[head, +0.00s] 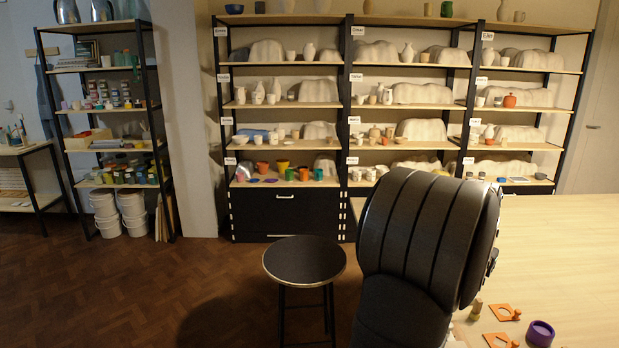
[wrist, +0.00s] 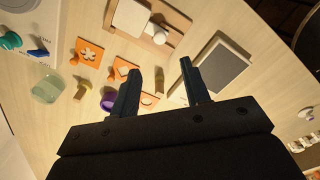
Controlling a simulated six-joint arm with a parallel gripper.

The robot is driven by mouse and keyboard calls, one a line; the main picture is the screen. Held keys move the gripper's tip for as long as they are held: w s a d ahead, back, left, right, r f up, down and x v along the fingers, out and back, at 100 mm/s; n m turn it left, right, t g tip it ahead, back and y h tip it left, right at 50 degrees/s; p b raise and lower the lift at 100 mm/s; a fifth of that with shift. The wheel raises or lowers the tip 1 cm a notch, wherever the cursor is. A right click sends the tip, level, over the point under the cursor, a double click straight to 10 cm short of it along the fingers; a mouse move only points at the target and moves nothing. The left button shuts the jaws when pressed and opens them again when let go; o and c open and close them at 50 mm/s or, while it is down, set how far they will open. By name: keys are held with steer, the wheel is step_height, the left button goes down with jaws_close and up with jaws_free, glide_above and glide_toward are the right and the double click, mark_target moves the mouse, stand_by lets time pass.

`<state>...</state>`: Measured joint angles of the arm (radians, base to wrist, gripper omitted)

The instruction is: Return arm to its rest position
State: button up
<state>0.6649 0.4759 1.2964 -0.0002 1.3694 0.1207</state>
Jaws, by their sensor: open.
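My gripper (wrist: 158,92) shows in the wrist view with its two dark fingers apart and nothing between them. It is above a pale wooden table (wrist: 240,22). In the head view my dark arm stands large at the right of the middle, in front of the table (head: 560,235), and my gripper is not visible there. In the wrist view a purple round dish (wrist: 108,101) sits beside the left finger. It also shows in the head view (head: 540,332).
Orange cut-out plates (wrist: 88,53), a clear cup (wrist: 47,89), a wooden board with a white block (wrist: 133,18) and a dark-topped slab (wrist: 221,67) lie on the table. A black stool (head: 304,262) stands left of my arm. Shelves of pottery (head: 283,105) line the back wall.

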step_height(320, 180, down, 11)
steer(key=shift+r, duration=0.1)
steer(key=shift+w, duration=0.55)
